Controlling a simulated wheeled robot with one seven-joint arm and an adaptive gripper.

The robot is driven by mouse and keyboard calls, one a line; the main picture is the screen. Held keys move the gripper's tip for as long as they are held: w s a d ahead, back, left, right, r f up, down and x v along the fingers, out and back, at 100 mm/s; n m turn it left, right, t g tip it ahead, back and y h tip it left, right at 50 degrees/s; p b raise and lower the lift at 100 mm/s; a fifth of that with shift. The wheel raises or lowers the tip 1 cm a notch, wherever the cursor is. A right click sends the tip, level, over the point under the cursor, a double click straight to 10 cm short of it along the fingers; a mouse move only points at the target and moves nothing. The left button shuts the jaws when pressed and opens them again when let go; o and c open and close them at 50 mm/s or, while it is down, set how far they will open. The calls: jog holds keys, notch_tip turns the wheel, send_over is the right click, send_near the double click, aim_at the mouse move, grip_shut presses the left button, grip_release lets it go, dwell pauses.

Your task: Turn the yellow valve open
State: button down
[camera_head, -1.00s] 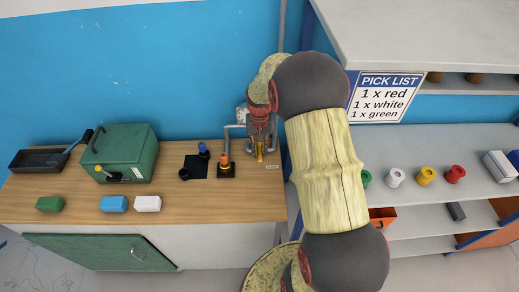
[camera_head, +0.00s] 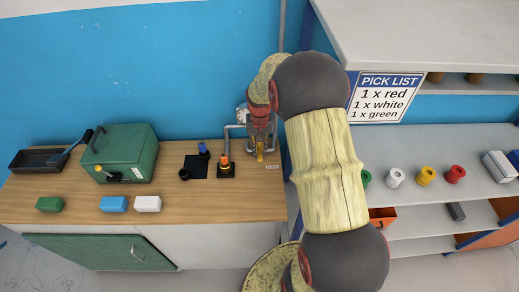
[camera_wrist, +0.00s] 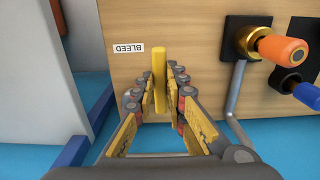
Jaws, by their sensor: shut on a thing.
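The yellow valve's handle (camera_wrist: 160,75) is a flat yellow bar in front of the wooden panel in the wrist view. It stands between the fingertips of my gripper (camera_wrist: 160,100), which is shut on it. The bar runs upright in that picture, in line with my fingers. A "BLEED" label (camera_wrist: 128,47) shows upside down beside it. In the head view my gripper (camera_head: 259,150) is at the pipework on the right end of the wooden bench. My arm and gripper hide most of the valve there.
An orange-capped fitting (camera_wrist: 282,49) and a blue-capped one (camera_wrist: 306,95) stand to one side of the handle, with a grey pipe (camera_wrist: 236,90) close by. A green box (camera_head: 125,153) and several blocks are farther left on the bench (camera_head: 60,190). Shelving (camera_head: 440,190) stands right.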

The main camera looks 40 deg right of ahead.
jog(key=shift+s+d+n, duration=0.1)
jog(key=shift+n, duration=0.2)
jog(key=n+p, duration=0.1)
jog(key=n, duration=0.1)
jog(key=d+n+p, duration=0.1)
jog(key=shift+s+d+r+n, duration=0.1)
jog(key=shift+s+d+n, duration=0.1)
jog(key=shift+s+n, duration=0.15)
jog(key=n, duration=0.1)
jog(key=d+n+p, duration=0.1)
jog(key=n, duration=0.2)
jog(key=shift+d+n+p, duration=0.3)
jog(key=shift+d+n, duration=0.05)
jog(key=shift+d, duration=0.05)
jog(key=n, duration=0.1)
jog(key=d+n, duration=0.1)
jog(key=n, duration=0.1)
jog(key=d+n+p, duration=0.1)
jog(key=n, duration=0.1)
jog(key=shift+w, duration=0.4)
jog(key=shift+w+d+n+p, duration=0.2)
jog(key=shift+w+d+n, duration=0.05)
jog(key=shift+n, duration=0.75)
jog(key=shift+w+d+n+p, duration=0.2)
jog(key=shift+w+n, duration=0.05)
jog(key=shift+n, duration=0.75)
jog(key=c, duration=1.9)
grip_release()
jog(key=shift+o, duration=0.5)
